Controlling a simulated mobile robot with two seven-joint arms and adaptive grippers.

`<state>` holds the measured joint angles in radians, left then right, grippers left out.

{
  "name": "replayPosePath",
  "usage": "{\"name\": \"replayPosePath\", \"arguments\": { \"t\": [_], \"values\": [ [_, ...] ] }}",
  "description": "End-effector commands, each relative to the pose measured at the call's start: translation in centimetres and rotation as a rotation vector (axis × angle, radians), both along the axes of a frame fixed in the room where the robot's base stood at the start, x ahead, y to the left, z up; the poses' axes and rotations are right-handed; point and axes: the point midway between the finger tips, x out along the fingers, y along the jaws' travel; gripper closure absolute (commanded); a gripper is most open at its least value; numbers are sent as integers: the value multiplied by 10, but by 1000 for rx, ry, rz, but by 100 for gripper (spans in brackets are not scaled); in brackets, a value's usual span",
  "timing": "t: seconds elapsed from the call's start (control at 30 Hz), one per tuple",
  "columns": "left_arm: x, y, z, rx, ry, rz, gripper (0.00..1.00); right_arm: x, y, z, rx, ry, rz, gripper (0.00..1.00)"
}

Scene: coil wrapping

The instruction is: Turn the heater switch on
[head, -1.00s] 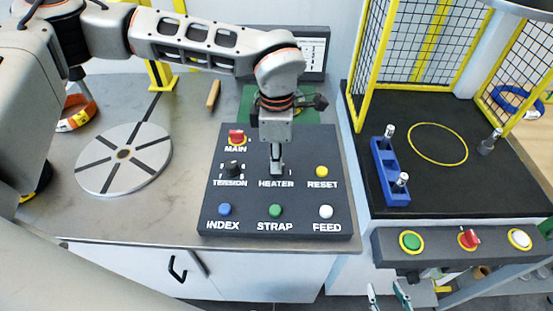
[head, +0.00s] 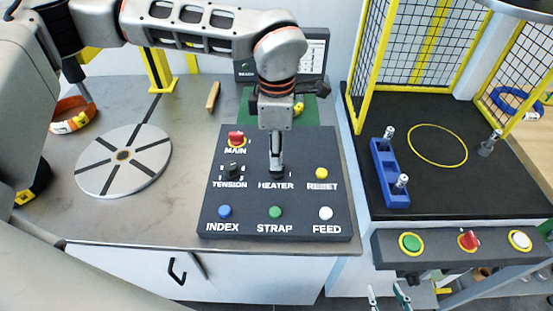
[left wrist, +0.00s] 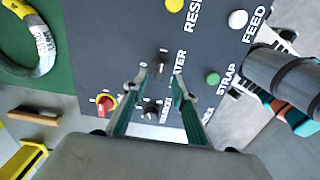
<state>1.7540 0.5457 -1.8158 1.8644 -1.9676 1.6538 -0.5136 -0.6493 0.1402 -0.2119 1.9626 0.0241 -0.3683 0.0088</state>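The black control panel (head: 250,205) lies on the bench, with the HEATER label in its middle row. My left gripper (head: 277,172) points down at the heater switch, and its fingers hide most of the switch in the head view. In the left wrist view the heater switch (left wrist: 162,58) is a small dark knob just beyond the gap between the fingertips (left wrist: 160,78). The fingers are apart and no contact shows. My right gripper (head: 389,294) is at the bottom edge of the head view, fingers apart and empty, well away from the panel.
The black tension knob (head: 233,170) and red main switch (head: 236,138) are left of the heater. The yellow reset button (head: 321,173) is right; the green strap button (head: 275,212) is in front. A round disc (head: 124,158) lies left, a fenced station (head: 440,190) stands right.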

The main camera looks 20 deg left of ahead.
Motion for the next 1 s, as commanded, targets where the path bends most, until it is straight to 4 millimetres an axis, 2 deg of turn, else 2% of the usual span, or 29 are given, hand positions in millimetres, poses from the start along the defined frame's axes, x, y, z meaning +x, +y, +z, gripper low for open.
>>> {"name": "replayPosePath", "arguments": {
  "t": [0.03, 0.2, 0.4, 0.6, 1.0],
  "values": [
    [1, 0, 12, -1, -4, 1, 73, 0, 0, 0, 0, 0, 0, 60],
    [1, 0, 47, -1, -5, 1, 73, 0, 0, 0, 1, -1, 0, 60],
    [1, 0, 75, 0, -3, 0, 73, 0, 0, 0, 1, -1, 0, 60],
    [0, 0, 86, -1, 0, -1, 73, 0, 1, 0, 1, -1, 0, 60],
    [0, 0, 86, -1, -1, 0, 73, 0, 1, 0, 2, 0, 0, 60]
  ]
}}
